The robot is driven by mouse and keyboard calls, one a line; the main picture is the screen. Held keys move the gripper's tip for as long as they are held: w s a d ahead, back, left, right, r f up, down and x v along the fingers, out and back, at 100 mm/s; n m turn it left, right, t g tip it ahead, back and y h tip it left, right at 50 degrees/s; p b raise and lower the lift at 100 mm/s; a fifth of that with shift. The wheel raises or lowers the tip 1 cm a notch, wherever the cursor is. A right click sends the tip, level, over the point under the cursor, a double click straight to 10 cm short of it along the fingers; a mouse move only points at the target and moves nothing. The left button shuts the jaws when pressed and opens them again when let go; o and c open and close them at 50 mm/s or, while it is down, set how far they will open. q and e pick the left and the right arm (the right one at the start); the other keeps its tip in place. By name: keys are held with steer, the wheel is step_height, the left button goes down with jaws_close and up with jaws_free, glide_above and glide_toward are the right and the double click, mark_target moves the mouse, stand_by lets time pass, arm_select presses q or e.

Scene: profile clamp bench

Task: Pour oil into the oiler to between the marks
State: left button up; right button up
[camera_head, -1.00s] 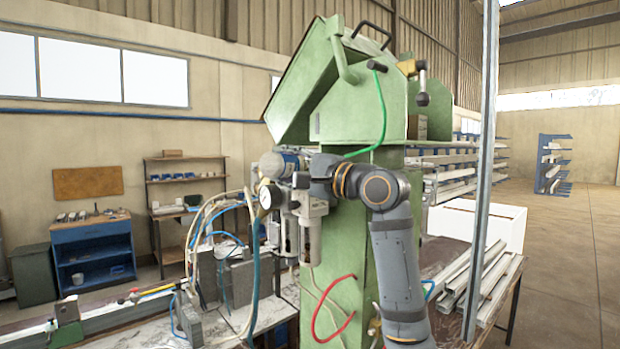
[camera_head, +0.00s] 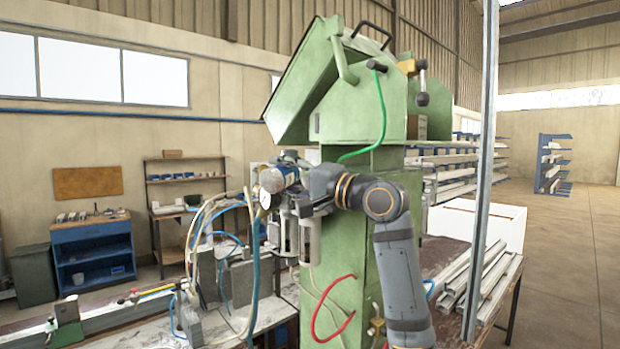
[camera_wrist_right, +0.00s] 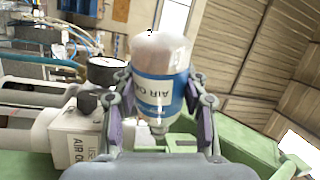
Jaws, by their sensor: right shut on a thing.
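My right gripper (camera_wrist_right: 160,112) is shut on the oil bottle (camera_wrist_right: 158,85), which has a pale body, a blue band and "AIR OIL" lettering. In the head view the bottle (camera_head: 272,180) lies tilted beside the air unit on the green machine, partly hidden by the gripper (camera_head: 290,180). Its narrow nozzle shows between the fingers in the wrist view. The oiler (camera_head: 311,238) seems to be the right-hand pale bowl below the gripper. A white block with an "AIR OIL" label (camera_wrist_right: 80,148) shows at lower left in the wrist view. Oil level and marks cannot be read. My left gripper is out of view.
A round gauge (camera_wrist_right: 106,72) sits close left of the gripper. The green machine (camera_head: 350,240) stands right behind the air unit. Blue hoses (camera_head: 254,250) hang at its left. A green hose (camera_head: 381,120) runs above my right arm.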

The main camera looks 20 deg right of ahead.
steer(key=shift+n, duration=0.3)
steer(key=shift+f+n, duration=0.2)
steer(key=shift+n, duration=0.2)
steer(key=shift+w+d+n, duration=0.1)
steer(key=shift+n, duration=0.2)
steer(key=shift+b, duration=0.3)
